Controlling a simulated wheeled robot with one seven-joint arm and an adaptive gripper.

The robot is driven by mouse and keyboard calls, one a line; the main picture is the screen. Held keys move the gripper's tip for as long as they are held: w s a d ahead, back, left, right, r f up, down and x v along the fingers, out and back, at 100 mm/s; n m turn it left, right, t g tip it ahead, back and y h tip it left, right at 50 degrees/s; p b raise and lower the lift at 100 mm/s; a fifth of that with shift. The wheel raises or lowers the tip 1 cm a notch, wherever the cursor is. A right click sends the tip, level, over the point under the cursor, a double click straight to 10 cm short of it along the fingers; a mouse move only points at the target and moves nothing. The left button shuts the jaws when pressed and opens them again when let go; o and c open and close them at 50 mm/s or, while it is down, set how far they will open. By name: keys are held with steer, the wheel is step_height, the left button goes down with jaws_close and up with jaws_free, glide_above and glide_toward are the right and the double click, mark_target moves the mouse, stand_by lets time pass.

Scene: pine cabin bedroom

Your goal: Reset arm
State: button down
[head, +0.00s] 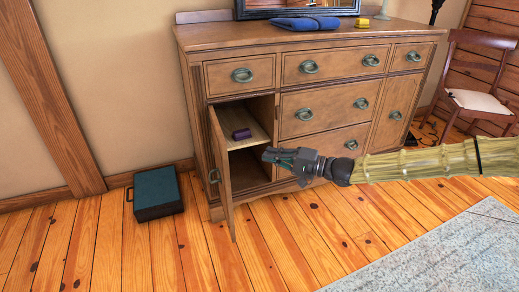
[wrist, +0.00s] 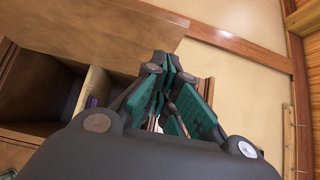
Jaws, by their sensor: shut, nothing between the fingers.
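My gripper (head: 268,155) is at the end of my outstretched arm, in front of the open cabinet of the wooden dresser (head: 290,96). Its teal-padded fingers (wrist: 166,98) are shut and empty in the wrist view. The cabinet door (head: 222,178) stands swung open, to the left of my gripper. A small purple object (head: 241,134) lies on the shelf inside; a sliver of it also shows in the wrist view (wrist: 92,101). My gripper is apart from it, lower and to the right in the head view.
A dark teal box (head: 157,193) stands on the floor left of the dresser. A folded blue cloth (head: 306,23) and a yellow item (head: 362,22) lie on top. A chair (head: 478,85) is at the right. A grey rug (head: 440,255) covers the floor at the lower right.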

steer(key=s+a+f+n+g+h, duration=0.1)
steer(key=s+a+f+g+h, duration=0.2)
steer(key=s+f, duration=0.9)
steer(key=s+f+g+h, duration=0.35)
steer(key=s+f, duration=0.65)
steer(key=f, duration=0.4)
steer(key=s+d+f+n+g+h, duration=0.1)
steer(key=s+d+f+h, duration=0.3)
steer(key=s+d+f, duration=0.45)
steer(key=s+d+f+n+g+h, duration=0.1)
steer(key=s+d+f+h, duration=0.3)
steer(key=s, duration=0.7)
steer(key=s+d+n+t+h, duration=0.1)
steer(key=s+d+t+h, duration=0.1)
steer(key=s+d, duration=0.55)
step_height(320, 180, up, 30)
steer(key=w+d+p, duration=0.1)
steer(key=w+p, duration=0.1)
steer(key=p, duration=2.9)
steer(key=shift+d, duration=0.3)
steer(key=shift+s, duration=0.15)
